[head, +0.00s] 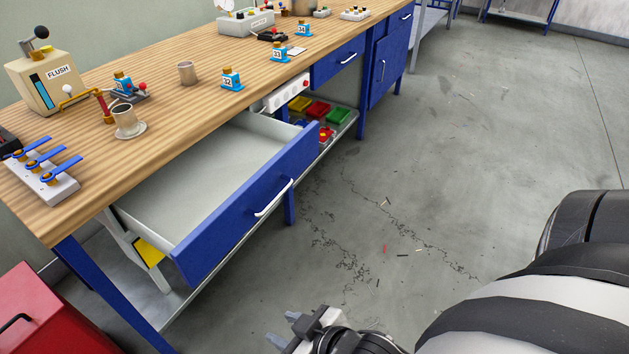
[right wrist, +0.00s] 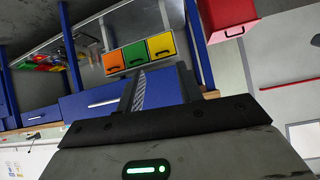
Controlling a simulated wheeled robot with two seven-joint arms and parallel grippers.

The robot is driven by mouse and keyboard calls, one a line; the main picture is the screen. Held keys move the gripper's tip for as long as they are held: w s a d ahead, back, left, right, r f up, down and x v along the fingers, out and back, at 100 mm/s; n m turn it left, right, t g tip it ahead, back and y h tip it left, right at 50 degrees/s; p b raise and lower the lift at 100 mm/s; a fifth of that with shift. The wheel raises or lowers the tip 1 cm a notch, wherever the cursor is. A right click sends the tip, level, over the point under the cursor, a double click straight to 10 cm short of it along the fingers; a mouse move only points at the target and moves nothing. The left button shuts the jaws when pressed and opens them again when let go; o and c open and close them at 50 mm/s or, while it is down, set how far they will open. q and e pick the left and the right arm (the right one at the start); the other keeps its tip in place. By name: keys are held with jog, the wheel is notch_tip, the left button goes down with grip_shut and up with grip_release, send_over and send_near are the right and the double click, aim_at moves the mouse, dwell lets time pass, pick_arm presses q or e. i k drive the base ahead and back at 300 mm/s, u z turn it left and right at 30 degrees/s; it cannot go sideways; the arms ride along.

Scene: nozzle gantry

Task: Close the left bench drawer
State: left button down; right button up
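The left bench drawer stands pulled far out from under the wooden bench top, and its pale tray is empty. Its blue front (head: 250,209) carries a white bar handle (head: 273,198). My right gripper (head: 284,328) is at the bottom of the head view, in front of the drawer front and clear of it. Its two fingers are apart with nothing between them; they also show in the right wrist view (right wrist: 160,88). A blue panel (right wrist: 88,106) lies beyond the fingers there; I cannot tell surely if it is the drawer front. My left gripper is not in view.
The bench top (head: 178,110) holds a flush device (head: 49,82), a metal cup (head: 187,72) and several small blue blocks. A red cabinet (head: 50,315) stands at lower left. Coloured bins (head: 318,109) sit on the lower shelf. The floor before the drawer is mostly free, with small debris.

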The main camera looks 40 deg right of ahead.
aim_at(194, 208)
jog(key=z, duration=1.35)
jog(key=i, duration=0.15)
jog(key=u, duration=2.5)
jog(key=k, duration=0.1)
jog(key=z, duration=1.65)
jog(key=i, duration=0.35)
jog(key=z, duration=0.05)
